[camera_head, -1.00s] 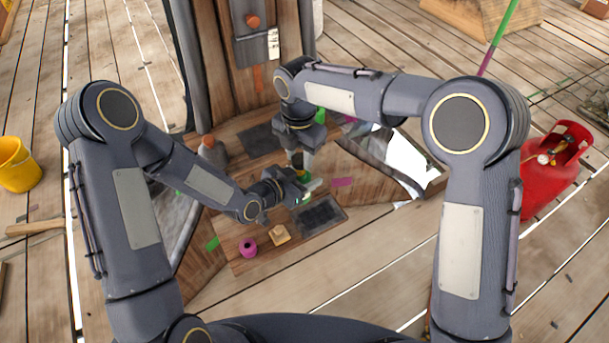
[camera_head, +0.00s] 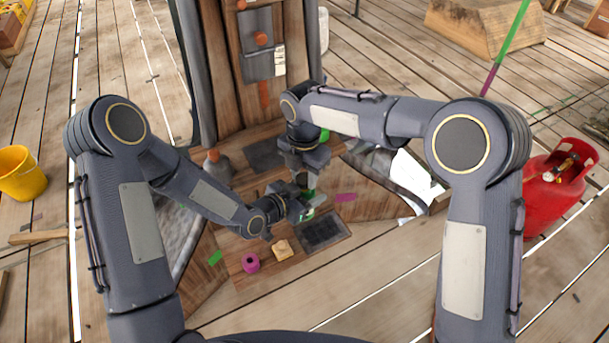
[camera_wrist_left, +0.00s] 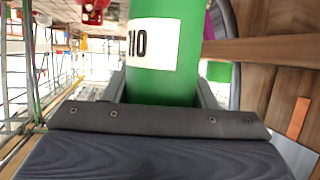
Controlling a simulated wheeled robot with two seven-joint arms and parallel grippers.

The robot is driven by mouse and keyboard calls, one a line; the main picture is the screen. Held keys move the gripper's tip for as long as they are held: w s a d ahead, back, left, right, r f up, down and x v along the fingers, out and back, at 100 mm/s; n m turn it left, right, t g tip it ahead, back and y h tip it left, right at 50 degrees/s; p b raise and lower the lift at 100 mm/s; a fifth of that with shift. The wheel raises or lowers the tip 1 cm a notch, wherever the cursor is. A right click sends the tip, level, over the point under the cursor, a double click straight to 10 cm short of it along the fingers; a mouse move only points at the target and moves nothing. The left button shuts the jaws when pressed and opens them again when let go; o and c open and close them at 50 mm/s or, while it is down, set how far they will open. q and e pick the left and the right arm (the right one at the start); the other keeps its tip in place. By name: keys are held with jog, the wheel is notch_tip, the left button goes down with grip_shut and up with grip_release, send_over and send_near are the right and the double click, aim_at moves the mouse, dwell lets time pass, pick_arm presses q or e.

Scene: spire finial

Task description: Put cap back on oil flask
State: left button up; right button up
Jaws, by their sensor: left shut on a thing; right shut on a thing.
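My left gripper (camera_head: 300,208) is shut on the green oil flask (camera_head: 309,196), held above the workbench. In the left wrist view the green flask (camera_wrist_left: 165,45) stands between the fingers, with a white label reading 110. Its top is outside that view. My right gripper (camera_head: 303,172) reaches down from above and is just over the flask. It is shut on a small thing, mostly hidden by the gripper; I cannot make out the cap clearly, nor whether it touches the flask.
The wooden workbench (camera_head: 240,283) carries a magenta ring (camera_head: 251,262), a small tan block (camera_head: 283,249), a dark mat (camera_head: 322,230) and a grey bottle with an orange top (camera_head: 215,166). A wooden post (camera_head: 225,75) rises behind.

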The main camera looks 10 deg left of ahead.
jog(key=shift+f, duration=0.9)
jog(key=shift+f, duration=0.55)
jog(key=m, duration=0.3)
jog(key=shift+m, duration=0.3)
jog(key=o, duration=1)
jog(key=shift+c, duration=0.2)
jog(key=shift+r, duration=2.25)
jog(key=shift+c, duration=0.5)
